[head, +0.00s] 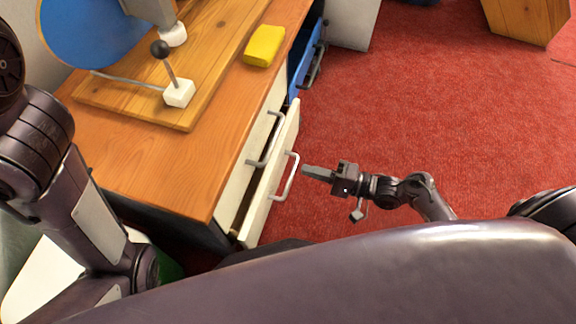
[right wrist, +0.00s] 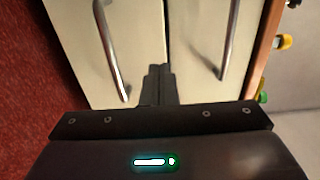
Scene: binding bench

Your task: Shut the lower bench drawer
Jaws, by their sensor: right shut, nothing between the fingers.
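The lower bench drawer (head: 262,205) has a cream front with a grey bar handle (head: 291,178). Its front stands out a little beyond the upper drawer front (head: 236,185), so it is partly open. My right gripper (head: 305,170) is shut and empty, with its fingertips pointing at the lower drawer close to the handle. I cannot tell whether they touch. In the right wrist view the shut fingers (right wrist: 157,72) show in front of the lower drawer front (right wrist: 75,30), beside its handle (right wrist: 112,50), near the gap to the upper drawer. My left gripper is out of view.
The wooden bench top (head: 150,155) holds a board (head: 210,75) with a lever (head: 167,65) and a yellow block (head: 264,46). A blue drawer or cabinet part (head: 307,65) is farther along the bench. The red carpet (head: 420,100) right of the drawers is clear.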

